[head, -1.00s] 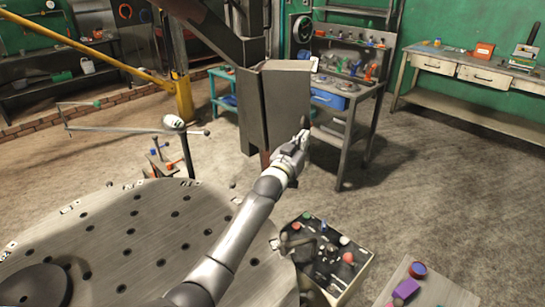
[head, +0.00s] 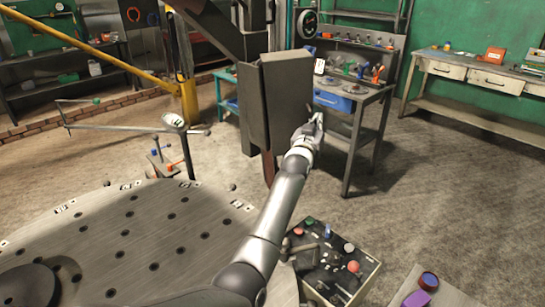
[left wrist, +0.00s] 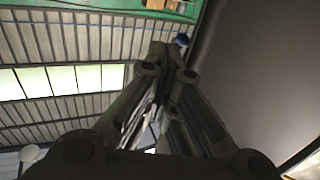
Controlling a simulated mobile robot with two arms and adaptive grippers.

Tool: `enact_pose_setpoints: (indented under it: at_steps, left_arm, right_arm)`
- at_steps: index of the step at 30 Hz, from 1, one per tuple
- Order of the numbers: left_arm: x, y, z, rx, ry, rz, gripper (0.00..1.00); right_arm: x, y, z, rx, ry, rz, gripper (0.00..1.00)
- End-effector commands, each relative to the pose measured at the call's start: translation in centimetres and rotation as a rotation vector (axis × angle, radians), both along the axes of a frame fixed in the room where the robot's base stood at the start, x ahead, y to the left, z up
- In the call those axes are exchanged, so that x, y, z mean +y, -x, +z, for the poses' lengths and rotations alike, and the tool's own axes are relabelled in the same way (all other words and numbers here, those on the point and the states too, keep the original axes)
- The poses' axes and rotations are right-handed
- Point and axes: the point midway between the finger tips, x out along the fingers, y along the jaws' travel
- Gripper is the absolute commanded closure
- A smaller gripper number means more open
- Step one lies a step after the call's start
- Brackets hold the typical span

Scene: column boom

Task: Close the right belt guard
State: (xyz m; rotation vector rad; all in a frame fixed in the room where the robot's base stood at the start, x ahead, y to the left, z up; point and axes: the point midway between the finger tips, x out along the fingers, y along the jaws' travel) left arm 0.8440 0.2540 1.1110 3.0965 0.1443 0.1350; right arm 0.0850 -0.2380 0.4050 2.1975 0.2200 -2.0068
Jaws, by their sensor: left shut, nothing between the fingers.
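The belt guard (head: 287,98) is a tall dark grey box-like panel on the column in the middle of the head view. Its broad face is turned towards the right and its lower end hangs above the floor. My left gripper (head: 317,122) is by the lower right edge of this face; whether it touches cannot be told. In the left wrist view the left gripper (left wrist: 172,52) has its fingers together and empty. A large plain dark surface (left wrist: 262,75), probably the guard, fills the right side there. My right gripper is not in view.
A round perforated metal table (head: 140,235) lies in front at left. A control box (head: 335,262) with coloured knobs stands at lower right. A workbench (head: 372,97) with a blue drawer is behind the gripper. Open floor (head: 440,190) lies to the right.

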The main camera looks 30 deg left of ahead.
Motion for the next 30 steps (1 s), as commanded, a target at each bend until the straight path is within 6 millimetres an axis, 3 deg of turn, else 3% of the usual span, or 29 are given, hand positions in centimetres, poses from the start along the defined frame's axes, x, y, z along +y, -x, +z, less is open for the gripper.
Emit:
enact_pose_setpoints:
  at_steps: [6,30]
  left_arm:
    - [1.0,-1.5,-0.2,-0.001,-0.001,0.004,1.00]
    - [2.5,-3.9,0.2,0.002,0.011,0.063,1.00]
  right_arm:
    - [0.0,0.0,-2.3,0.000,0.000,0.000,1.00]
    - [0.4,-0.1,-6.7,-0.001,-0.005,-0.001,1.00]
